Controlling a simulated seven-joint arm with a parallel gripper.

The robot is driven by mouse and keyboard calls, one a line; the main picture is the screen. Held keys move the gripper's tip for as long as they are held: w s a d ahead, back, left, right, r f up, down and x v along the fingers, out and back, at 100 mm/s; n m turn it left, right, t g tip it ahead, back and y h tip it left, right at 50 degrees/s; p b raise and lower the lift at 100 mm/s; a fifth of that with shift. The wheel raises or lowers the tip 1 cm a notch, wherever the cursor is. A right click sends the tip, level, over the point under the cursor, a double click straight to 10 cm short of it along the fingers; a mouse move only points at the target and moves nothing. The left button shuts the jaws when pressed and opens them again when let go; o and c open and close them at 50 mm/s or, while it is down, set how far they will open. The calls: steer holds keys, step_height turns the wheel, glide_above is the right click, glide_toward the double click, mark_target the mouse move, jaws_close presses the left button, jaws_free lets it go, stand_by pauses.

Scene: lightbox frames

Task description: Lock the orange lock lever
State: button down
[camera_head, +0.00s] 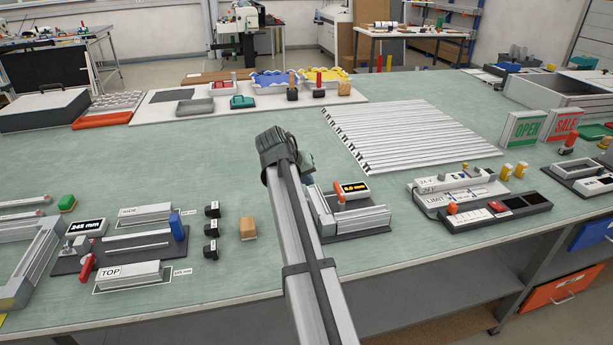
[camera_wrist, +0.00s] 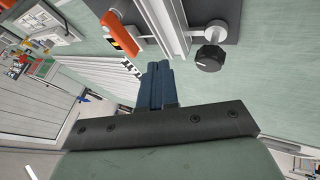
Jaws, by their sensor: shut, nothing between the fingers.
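The orange lock lever (camera_head: 339,193) stands on a small dark-based fixture (camera_head: 362,228) with pale rails, beside a small digital display (camera_head: 355,188). In the wrist view the orange lever (camera_wrist: 121,35) is at the upper left of my fingers, with a gap between. My gripper (camera_head: 306,160) is above the table, just left of and behind the fixture in the head view; my arm partly hides it. The wrist view shows my gripper's dark blue fingers (camera_wrist: 157,78) shut together and empty. Whether the lever is locked cannot be told.
A black knob (camera_wrist: 211,58) is on the fixture, right of the fingers. To the right stands a control panel (camera_head: 490,212); behind lies a row of pale rails (camera_head: 420,135). A wooden block (camera_head: 248,228) and black knobs are to the left. Bare tabletop surrounds the fixture.

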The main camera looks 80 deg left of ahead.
mark_target(339, 192)
steer(key=x, duration=0.6)
steer(key=shift+a+f, duration=0.1)
steer(key=shift+w, duration=2.1)
